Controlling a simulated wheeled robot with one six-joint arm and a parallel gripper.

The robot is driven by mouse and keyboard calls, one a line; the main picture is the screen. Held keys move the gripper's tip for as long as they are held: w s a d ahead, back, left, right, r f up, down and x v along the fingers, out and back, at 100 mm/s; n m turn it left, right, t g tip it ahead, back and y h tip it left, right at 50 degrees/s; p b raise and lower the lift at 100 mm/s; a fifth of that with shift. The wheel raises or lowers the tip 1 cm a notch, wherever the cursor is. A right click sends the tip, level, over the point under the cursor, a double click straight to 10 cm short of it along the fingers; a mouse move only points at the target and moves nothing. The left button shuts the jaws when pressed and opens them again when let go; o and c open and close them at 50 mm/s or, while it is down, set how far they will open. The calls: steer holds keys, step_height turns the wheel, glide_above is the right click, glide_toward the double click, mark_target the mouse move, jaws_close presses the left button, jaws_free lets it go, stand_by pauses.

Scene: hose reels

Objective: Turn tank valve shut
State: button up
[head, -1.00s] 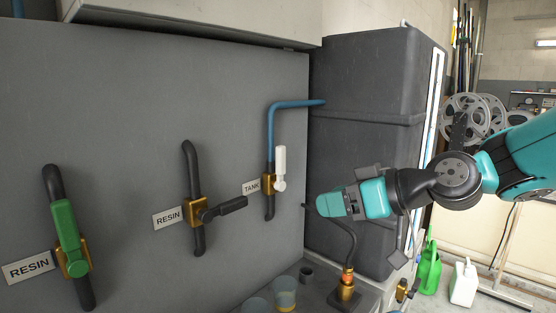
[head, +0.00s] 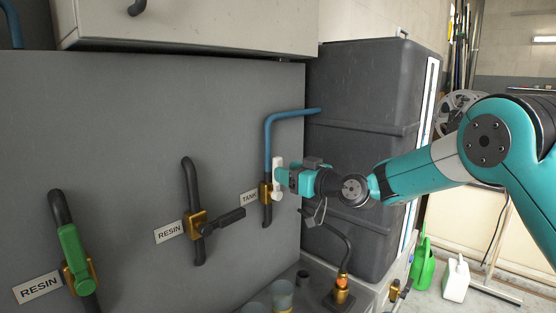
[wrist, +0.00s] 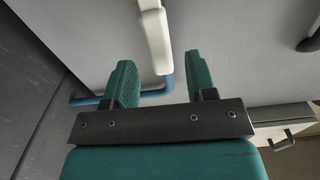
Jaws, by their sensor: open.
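The tank valve has a brass body (head: 265,191) on a blue pipe (head: 268,145), with a TANK label (head: 249,197) to its left. Its white lever (head: 277,188) points up, along the pipe. My gripper (head: 284,178) is at the lever from the right and covers part of it. In the wrist view the white lever (wrist: 155,40) runs down into the space between the two green fingers of my gripper (wrist: 161,72). The fingers are open, with a gap on each side of the lever. I cannot tell how deep the lever sits between them.
Left of the tank valve are a resin valve with a black lever (head: 224,221) lying sideways and one with a green lever (head: 74,256) in line with its pipe. A dark tank (head: 370,100) stands behind my arm. Cups (head: 281,293) and a brass fitting (head: 341,290) stand below.

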steer(key=shift+p+x, duration=0.55)
steer(key=shift+x, duration=1.5)
steer(key=shift+c, duration=0.5)
jaws_close()
